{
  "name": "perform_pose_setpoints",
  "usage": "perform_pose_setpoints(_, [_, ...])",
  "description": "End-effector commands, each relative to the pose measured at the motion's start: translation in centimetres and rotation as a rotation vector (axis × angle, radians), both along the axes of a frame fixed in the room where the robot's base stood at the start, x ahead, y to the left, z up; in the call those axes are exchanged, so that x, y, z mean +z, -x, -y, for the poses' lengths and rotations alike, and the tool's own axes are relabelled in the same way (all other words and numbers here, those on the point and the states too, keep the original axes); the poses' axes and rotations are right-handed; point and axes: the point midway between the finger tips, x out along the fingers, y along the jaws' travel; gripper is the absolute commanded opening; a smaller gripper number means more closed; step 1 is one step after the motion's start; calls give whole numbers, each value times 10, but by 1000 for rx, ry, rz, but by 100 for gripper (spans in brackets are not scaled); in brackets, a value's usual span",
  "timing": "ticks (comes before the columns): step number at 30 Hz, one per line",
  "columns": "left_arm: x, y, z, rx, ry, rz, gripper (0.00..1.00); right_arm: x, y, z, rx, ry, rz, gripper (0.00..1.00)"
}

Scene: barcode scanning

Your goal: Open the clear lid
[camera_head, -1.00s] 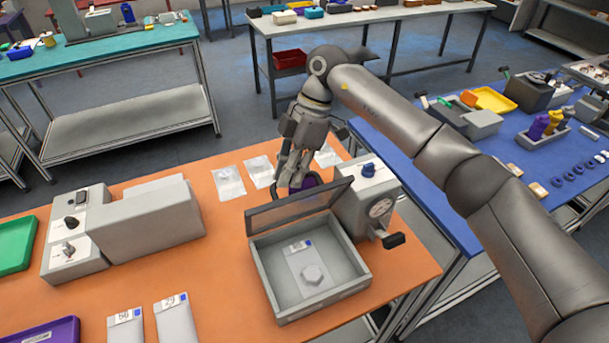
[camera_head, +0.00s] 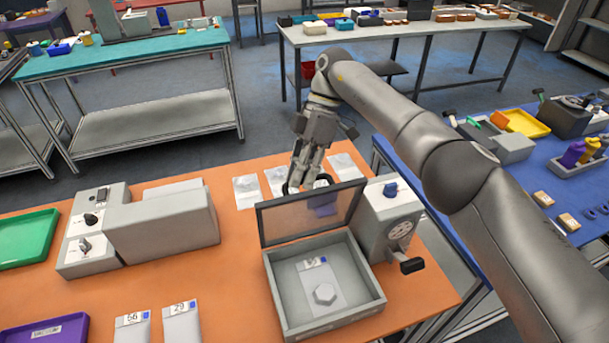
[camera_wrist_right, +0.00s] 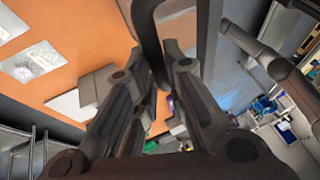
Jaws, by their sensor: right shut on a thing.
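The clear lid (camera_head: 312,215) has a dark frame and stands raised along the back edge of the grey box (camera_head: 335,319). The box is open at the top. Inside lies a pale packet (camera_head: 321,287) with a number label and a hexagonal part. My right gripper (camera_head: 298,184) is behind the lid's upper edge, at a dark curved handle. In the right wrist view the gripper (camera_wrist_right: 162,65) is shut on this dark handle (camera_wrist_right: 147,35). The exact contact is partly hidden by the fingers. My left gripper is not in view.
A grey device with a dial (camera_head: 391,228) stands close to the box's right side. A grey machine (camera_head: 160,228) is to the left. Clear packets (camera_head: 246,191) lie behind the lid.

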Motion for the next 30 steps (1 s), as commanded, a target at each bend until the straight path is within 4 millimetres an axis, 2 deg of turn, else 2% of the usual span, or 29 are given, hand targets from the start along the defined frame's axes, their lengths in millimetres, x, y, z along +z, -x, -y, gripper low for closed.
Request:
perform_pose_setpoints(1, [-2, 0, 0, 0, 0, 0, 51, -10, 1, 1, -2, 15, -10, 0])
perform_pose_setpoints(22, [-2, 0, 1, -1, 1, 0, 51, -10, -1, 0, -2, 19, -23, 0])
perform_pose_setpoints(23, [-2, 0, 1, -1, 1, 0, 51, -10, -1, 1, -2, 19, -23, 16])
perform_pose_setpoints(24, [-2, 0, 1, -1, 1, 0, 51, -10, -1, 0, -2, 19, -23, 21])
perform_pose_setpoints(27, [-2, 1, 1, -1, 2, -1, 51, -8, -1, 0, -1, 16, -22, 34])
perform_pose_setpoints(30, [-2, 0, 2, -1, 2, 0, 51, -7, -1, 0, -1, 14, -23, 34])
